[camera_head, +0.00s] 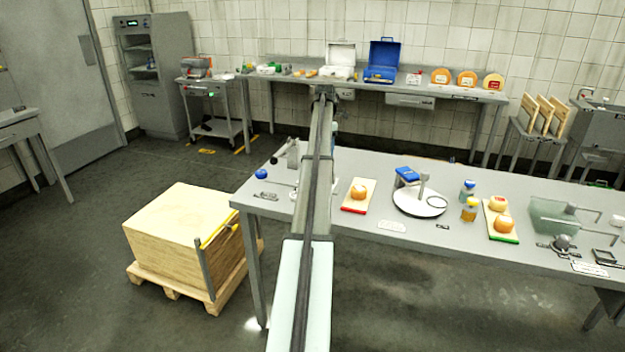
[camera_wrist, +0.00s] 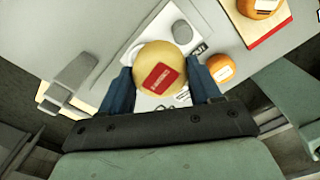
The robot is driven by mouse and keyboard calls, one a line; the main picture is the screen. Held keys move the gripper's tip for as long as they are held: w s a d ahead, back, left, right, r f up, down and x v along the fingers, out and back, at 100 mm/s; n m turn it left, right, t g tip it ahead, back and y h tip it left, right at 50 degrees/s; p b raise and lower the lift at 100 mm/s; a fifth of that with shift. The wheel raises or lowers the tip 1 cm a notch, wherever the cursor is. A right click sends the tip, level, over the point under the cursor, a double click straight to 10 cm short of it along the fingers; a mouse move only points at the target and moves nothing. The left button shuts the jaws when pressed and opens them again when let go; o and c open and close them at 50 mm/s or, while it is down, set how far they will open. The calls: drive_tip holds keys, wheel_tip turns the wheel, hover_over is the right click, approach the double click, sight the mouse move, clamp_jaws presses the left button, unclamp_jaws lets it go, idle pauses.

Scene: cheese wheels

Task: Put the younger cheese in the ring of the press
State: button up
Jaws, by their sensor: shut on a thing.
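In the wrist view my gripper (camera_wrist: 162,70) is shut on a pale yellow cheese (camera_wrist: 176,58) with a red label, one blue finger on each side. The cheese is over a white plate (camera_wrist: 140,48) with a grey cylinder (camera_wrist: 182,33) behind it. A smaller orange cheese (camera_wrist: 221,67) with a label is just right of the held one. Another orange cheese (camera_wrist: 257,5) sits on a red-edged board (camera_wrist: 268,28), also seen in the head view (camera_head: 349,206). My arm hides the gripper and held cheese in the head view. I cannot make out the press ring.
A grey bracket (camera_wrist: 75,80) stands left of the held cheese. Along the table (camera_head: 385,240) are a white round stand (camera_head: 405,206), an amber-filled jar (camera_head: 469,210) and a green-edged board (camera_head: 503,238) with two cheeses. A wooden block (camera_head: 180,225) on a pallet stands left.

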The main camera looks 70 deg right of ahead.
drive_tip(key=w+a, duration=0.2)
drive_tip(key=w, duration=0.4)
drive_tip(key=shift+s+d+f+m, duration=0.15)
drive_tip(key=shift+f+m, duration=0.2)
drive_tip(key=shift+f, duration=1.25)
drive_tip(key=shift+s+f+m, duration=0.1)
drive_tip(key=shift+f+m, duration=0.2)
drive_tip(key=shift+f, duration=1.3)
drive_tip(key=shift+s+d+f+m, duration=0.15)
drive_tip(key=shift+f+m, duration=0.2)
drive_tip(key=shift+f, duration=1.25)
drive_tip(key=shift+f, duration=0.15)
drive_tip(key=o, duration=1.1)
wheel_tip(320, 180, up, 12)
drive_tip(key=shift+r, duration=0.15)
